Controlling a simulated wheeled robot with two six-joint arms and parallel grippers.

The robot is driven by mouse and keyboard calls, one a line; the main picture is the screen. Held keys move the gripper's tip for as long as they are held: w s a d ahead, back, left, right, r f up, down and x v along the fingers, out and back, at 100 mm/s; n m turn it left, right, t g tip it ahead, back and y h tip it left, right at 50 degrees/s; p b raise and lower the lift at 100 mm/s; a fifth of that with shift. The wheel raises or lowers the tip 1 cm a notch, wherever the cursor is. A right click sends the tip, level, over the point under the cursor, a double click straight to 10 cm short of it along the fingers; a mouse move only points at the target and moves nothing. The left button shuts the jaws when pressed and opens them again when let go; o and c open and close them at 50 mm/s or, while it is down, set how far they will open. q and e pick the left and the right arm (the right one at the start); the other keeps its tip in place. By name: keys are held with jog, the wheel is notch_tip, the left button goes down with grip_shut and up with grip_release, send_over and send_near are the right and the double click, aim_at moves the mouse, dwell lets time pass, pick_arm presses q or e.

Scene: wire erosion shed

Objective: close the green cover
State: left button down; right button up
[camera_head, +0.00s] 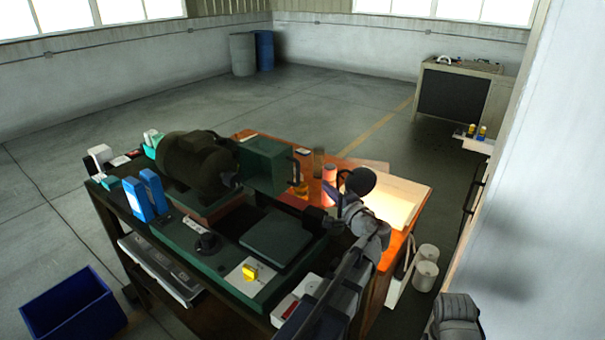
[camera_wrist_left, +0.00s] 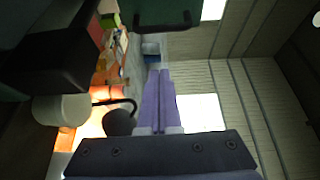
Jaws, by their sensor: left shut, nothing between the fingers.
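The green cover (camera_head: 263,165) appears to be the boxy dark green guard beside the motor, with a bar handle on its right side. I cannot tell how far open it stands. In the left wrist view a green panel (camera_wrist_left: 158,9) with a dark handle shows at the top, beyond the fingertips. My left gripper (camera_head: 314,216) is in front of and to the right of the guard, apart from it. In the left wrist view its two purple fingers (camera_wrist_left: 158,72) are pressed together with nothing between them. My right gripper is out of view.
A dark motor (camera_head: 195,157) sits left of the guard. Blue holders (camera_head: 147,194) stand at left. A lamp (camera_head: 361,181) lights the right side. A blue bin (camera_head: 75,305) is on the floor.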

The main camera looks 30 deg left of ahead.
pick_arm(q)
jog(key=x, duration=1.1)
jog(key=s, duration=0.3)
jog(key=shift+s+r, duration=0.2)
jog(key=shift+r, duration=0.15)
jog(key=shift+s+d, duration=0.1)
jog(key=shift+s, duration=0.05)
